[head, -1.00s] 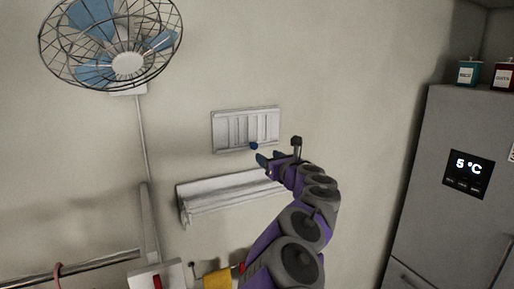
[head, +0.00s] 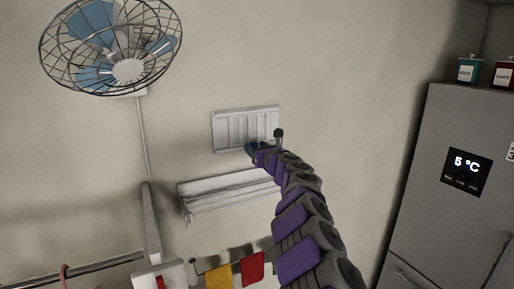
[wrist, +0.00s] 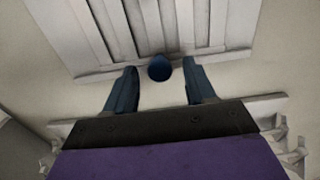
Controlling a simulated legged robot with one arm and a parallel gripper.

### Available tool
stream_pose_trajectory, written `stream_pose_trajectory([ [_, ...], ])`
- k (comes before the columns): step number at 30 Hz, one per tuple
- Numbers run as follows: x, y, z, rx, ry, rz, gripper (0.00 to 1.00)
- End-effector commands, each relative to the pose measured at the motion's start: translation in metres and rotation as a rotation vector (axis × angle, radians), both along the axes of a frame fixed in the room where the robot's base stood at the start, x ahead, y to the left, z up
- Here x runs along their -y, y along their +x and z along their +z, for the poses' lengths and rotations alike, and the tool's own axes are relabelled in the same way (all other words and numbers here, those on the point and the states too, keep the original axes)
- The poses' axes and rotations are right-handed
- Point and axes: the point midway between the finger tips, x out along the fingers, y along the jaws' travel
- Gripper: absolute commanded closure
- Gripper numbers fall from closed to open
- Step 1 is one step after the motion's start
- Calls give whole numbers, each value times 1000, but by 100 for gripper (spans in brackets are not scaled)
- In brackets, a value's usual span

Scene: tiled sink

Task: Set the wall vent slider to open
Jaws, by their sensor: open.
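The white wall vent (head: 231,127) with vertical slats is on the wall in the middle of the head view, and it fills the top of the wrist view (wrist: 180,27). Its small round blue knob (wrist: 160,68) is at the vent's lower edge. My gripper (wrist: 161,86) is open, with one dark blue finger on each side of the knob. I cannot tell whether either finger touches it. In the head view my gripper (head: 256,147) is at the vent's lower edge and hides the knob.
A white shelf or rack (head: 225,193) is on the wall just below the vent. A caged fan (head: 110,45) hangs at the upper left. A grey fridge (head: 450,190) stands at right. Red (head: 253,268) and yellow (head: 219,278) cloths hang below.

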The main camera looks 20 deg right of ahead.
Motion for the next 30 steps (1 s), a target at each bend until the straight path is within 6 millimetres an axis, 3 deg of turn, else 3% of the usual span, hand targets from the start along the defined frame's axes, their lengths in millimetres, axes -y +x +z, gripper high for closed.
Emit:
stream_pose_trajectory([
  [10, 2, 2, -1, -1, 1, -2, 45],
  [27, 2, 1, -1, -1, 1, -2, 100],
  [30, 2, 1, -1, -1, 1, -2, 100],
])
